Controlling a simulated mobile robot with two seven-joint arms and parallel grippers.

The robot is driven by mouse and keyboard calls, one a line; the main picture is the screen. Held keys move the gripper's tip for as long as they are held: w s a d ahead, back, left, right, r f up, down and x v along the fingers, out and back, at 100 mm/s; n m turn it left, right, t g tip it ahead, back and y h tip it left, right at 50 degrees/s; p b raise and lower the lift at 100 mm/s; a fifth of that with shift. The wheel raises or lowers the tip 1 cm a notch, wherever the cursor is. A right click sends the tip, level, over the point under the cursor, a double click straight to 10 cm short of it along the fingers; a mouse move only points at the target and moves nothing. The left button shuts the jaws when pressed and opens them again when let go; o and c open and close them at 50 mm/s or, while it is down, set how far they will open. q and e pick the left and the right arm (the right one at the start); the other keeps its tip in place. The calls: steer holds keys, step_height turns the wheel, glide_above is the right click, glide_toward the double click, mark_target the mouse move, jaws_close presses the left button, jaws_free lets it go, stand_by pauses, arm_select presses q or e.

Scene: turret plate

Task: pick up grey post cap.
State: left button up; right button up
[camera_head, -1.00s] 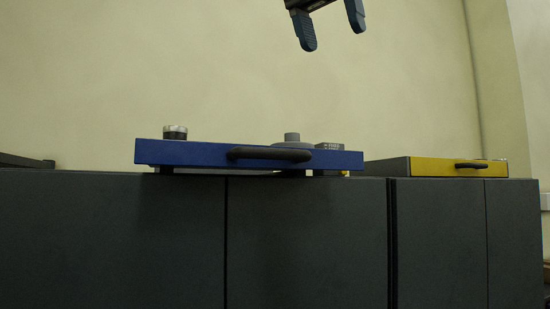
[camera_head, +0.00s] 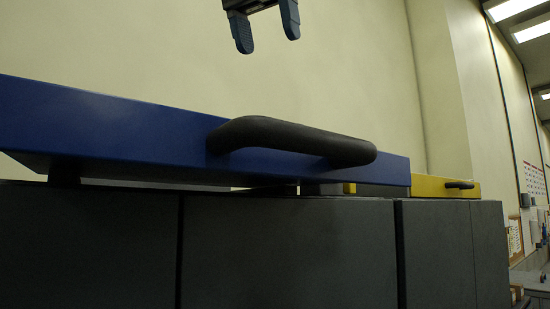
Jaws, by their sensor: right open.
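The grey post cap is not visible now; the raised front of the blue plate (camera_head: 120,130) blocks the view of its top. The blue plate has a black handle (camera_head: 290,141) on its front face and rests on short supports above the dark cabinet. My right gripper (camera_head: 268,38) hangs at the top of the picture, fingers pointing down. It is open and empty, with a gap between its two fingers, above the level of the blue plate. My left gripper is out of view.
The dark grey cabinet (camera_head: 290,250) fills the lower part. A yellow tray (camera_head: 430,187) with a small black handle stands on it at the right. A pale wall is behind. Free space opens at the far right, past the cabinet's end.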

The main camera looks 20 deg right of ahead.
steer(key=x, duration=0.7)
steer(key=shift+s+d, duration=0.2)
steer(key=shift+s, duration=0.1)
steer(key=x, duration=0.6)
steer(key=shift+s+d+f, duration=0.1)
steer(key=shift+d+f, duration=0.1)
steer(key=shift+d, duration=0.3)
steer(key=shift+a, duration=0.15)
steer(key=shift+s+a+r, duration=0.1)
steer(key=shift+s, duration=0.05)
steer(key=c, duration=1.1)
steer(key=shift+r, duration=0.1)
